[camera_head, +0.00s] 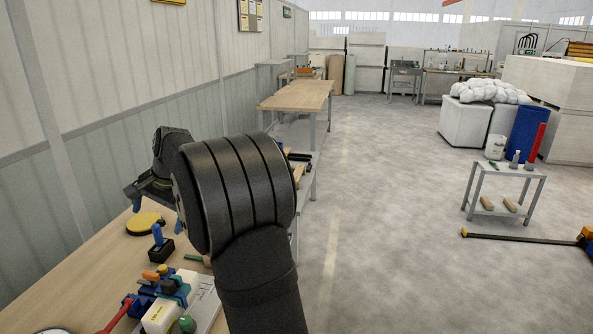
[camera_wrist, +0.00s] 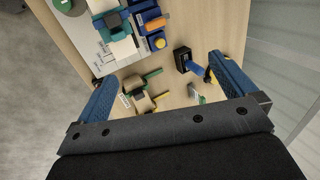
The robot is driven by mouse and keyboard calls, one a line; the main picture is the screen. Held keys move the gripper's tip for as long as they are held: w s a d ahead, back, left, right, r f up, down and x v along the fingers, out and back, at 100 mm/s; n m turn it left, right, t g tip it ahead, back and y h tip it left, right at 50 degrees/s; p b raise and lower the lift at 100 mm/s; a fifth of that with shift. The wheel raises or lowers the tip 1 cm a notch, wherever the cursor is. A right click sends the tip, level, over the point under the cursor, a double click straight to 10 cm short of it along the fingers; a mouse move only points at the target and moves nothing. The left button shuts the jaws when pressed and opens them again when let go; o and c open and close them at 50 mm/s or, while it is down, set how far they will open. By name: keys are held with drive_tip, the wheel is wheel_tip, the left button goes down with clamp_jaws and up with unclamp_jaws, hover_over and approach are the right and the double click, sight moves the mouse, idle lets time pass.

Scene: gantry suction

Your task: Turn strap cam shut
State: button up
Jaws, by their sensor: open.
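On the wooden bench, a white block (camera_head: 160,316) sits on a grey plate with teal and blue clamp parts (camera_head: 170,284) across it. They also show at the top of the wrist view (camera_wrist: 116,22), with an orange lever (camera_wrist: 155,23) and a yellow knob (camera_wrist: 160,43) on the blue part. I cannot tell for certain which part is the strap cam. My gripper (camera_wrist: 161,68) is open and empty above the bench, its two blue fingers wide apart. In the head view my arm hides part of the bench, and the fingertips are not clear.
A black box with a blue handle (camera_wrist: 185,62) stands near the right finger. Small parts with a green lever (camera_wrist: 152,73) lie between the fingers. A yellow disc (camera_head: 145,222) and a red handle (camera_head: 117,314) are also on the bench. A wall runs along its left.

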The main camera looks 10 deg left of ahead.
drive_tip(key=c, duration=0.6)
drive_tip(key=h, duration=0.5)
hover_over(150, 273)
wheel_tip(150, 273, down, 4)
wheel_tip(150, 273, down, 17)
drive_tip(key=shift+r, duration=0.1)
drive_tip(key=c, duration=1)
